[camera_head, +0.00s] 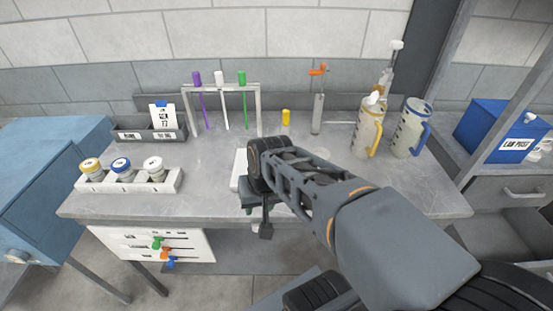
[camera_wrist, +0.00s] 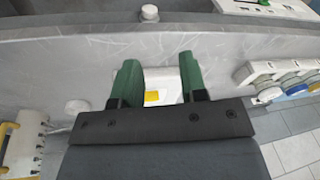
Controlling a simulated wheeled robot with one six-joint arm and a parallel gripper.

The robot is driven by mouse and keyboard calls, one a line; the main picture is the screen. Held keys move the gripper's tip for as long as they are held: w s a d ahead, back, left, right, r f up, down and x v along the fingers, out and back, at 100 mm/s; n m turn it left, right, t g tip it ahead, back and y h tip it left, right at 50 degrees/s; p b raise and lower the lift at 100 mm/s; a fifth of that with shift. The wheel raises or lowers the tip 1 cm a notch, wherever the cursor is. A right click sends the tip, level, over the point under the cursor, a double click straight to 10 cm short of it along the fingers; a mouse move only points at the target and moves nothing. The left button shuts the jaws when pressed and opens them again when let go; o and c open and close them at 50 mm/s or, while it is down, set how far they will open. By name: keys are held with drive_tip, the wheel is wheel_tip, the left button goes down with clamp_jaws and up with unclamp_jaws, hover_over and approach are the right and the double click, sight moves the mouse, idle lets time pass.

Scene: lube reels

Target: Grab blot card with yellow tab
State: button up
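My gripper (camera_wrist: 159,62) has two green fingers standing apart with a gap between them. A white piece with a yellow patch (camera_wrist: 152,97) shows between and below the fingers in the wrist view; it looks like the yellow-tab card, but most of it is hidden by the gripper. In the head view, a white flat thing (camera_head: 239,170) shows at the table's front middle, mostly hidden behind my arm. No yellow tab shows on it there. Another white card with a blue tab (camera_head: 161,115) stands in the dark rack (camera_head: 139,134) at the back left.
A white tray (camera_head: 132,182) with several capped jars sits at the front left. A rack (camera_head: 258,108) with purple, white and green sticks stands behind. A yellow piece (camera_head: 286,117), an orange-handled stand (camera_head: 318,113) and two jugs (camera_head: 367,132) (camera_head: 409,129) stand back right.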

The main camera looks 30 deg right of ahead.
drive_tip(key=w+d+m+y, duration=0.2)
drive_tip(key=d+m, duration=0.2)
drive_tip(key=m, duration=0.1)
drive_tip(key=w+d+m+y+b, duration=0.1)
drive_tip(key=w+d+m+y, duration=0.2)
drive_tip(key=d+m, duration=0.1)
drive_tip(key=w+d+f+m+y, duration=0.1)
drive_tip(key=w+d+m+y, duration=0.2)
drive_tip(key=m, duration=0.3)
drive_tip(key=shift+w+d+m+t, duration=0.2)
drive_tip(key=shift+d+m+t, duration=0.1)
drive_tip(key=shift+d+m, duration=0.15)
drive_tip(key=w+d+m+t+y, duration=0.25)
drive_tip(key=d+m+t, duration=0.2)
drive_tip(key=d, duration=0.25)
drive_tip(key=shift+m+g, duration=0.25)
drive_tip(key=shift+m, duration=0.25)
drive_tip(key=x, duration=1.2)
drive_tip(key=shift+s+a+f, duration=0.1)
drive_tip(key=shift+s+f, duration=0.05)
drive_tip(key=shift+s, duration=0.15)
drive_tip(key=shift+c, duration=0.3)
clamp_jaws()
